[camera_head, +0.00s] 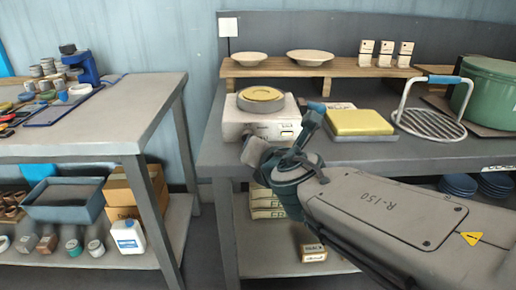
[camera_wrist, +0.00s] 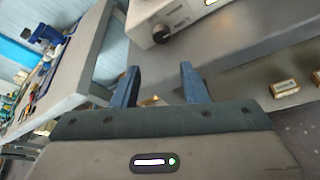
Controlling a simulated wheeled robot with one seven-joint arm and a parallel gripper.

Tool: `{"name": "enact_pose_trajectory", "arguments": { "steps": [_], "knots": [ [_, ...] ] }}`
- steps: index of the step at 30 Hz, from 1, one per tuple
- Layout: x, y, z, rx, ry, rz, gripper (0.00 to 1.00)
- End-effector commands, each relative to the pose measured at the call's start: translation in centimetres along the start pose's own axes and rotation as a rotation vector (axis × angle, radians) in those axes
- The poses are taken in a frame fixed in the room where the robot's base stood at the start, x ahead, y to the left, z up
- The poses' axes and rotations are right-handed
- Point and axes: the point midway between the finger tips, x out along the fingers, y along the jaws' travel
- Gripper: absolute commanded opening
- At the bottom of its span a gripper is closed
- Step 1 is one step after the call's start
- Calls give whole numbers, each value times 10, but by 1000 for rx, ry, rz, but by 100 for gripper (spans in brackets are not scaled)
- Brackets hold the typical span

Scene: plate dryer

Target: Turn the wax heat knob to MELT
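The wax heater is a white box (camera_head: 236,118) with a round tan-yellow lid (camera_head: 262,95) on top, at the bench's front left. Its front has a small lit display (camera_head: 287,134). In the wrist view the heater (camera_wrist: 145,15) shows at the top, with a dark round knob (camera_wrist: 161,34) on its front. I cannot read the knob's setting or any MELT mark. My gripper (camera_wrist: 160,72) is open and empty, its two blue fingers apart. The knob lies beyond the fingertips, not touched. In the head view my gripper is just in front of the heater and hides part of its front.
A yellow-topped block (camera_head: 359,122) and a wire rack (camera_head: 430,123) stand right of the heater. A green pot (camera_head: 487,95) is at the far right. A wooden shelf (camera_head: 340,68) holds dishes behind. A second table (camera_head: 110,120) stands left, across a gap.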

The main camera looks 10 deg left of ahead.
Motion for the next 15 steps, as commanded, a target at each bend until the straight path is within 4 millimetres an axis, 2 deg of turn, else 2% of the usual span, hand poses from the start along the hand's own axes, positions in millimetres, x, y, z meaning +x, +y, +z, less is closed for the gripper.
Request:
{"name": "enact_pose_trajectory", "arguments": {
  "steps": [3, 4, 5, 6, 15],
  "knots": [
    [0, -2, 1, 1, -2, -3, 40],
    [0, -2, 1, 2, -2, -3, 42],
    [0, -2, 1, 1, -2, -4, 51],
    [0, -2, 2, 0, -2, -5, 52],
    [12, 15, 3, -109, 25, -106, 52]
  ]
}}
